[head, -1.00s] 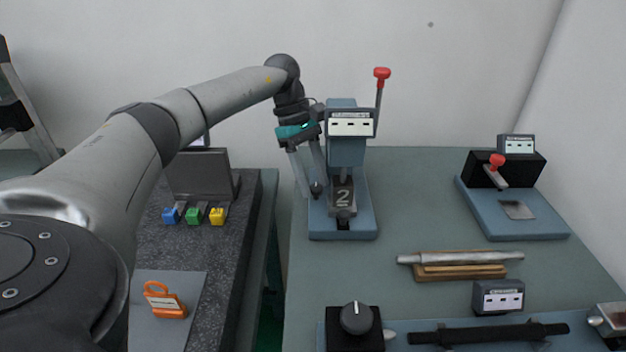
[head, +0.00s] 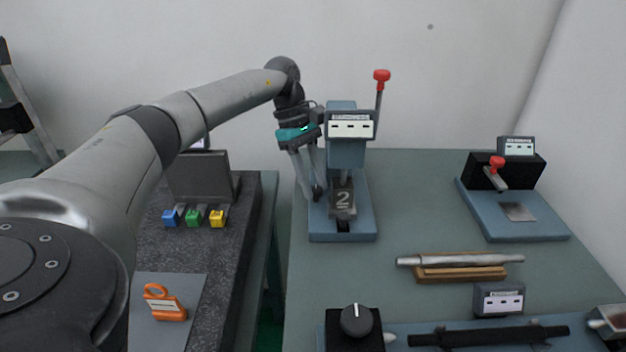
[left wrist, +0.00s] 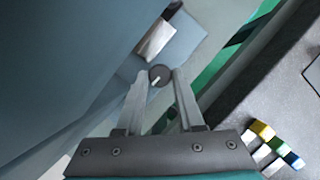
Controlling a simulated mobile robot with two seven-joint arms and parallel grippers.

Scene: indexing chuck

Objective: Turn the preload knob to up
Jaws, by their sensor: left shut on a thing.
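A small dark round knob (head: 318,193) sits on the left side of the blue press (head: 346,150). In the left wrist view the knob (left wrist: 160,75) shows a short white mark on its face, pointing toward the gripper and slightly left. My left gripper (head: 312,192) is shut on this knob, one fingertip on each side; the fingers also show in the left wrist view (left wrist: 158,84). In the head view the fingers partly hide the knob. A larger black dial (head: 356,320) with a white mark pointing up stands at the front. My right gripper is not in view.
The press has a red-tipped lever (head: 381,76) and a block marked 2 (head: 342,199). A metal bar lies on a wooden rest (head: 460,272). A fixture with a red-knobbed lever (head: 497,162) stands right. Blue, green and yellow blocks (head: 193,218) are left. The table's middle is clear.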

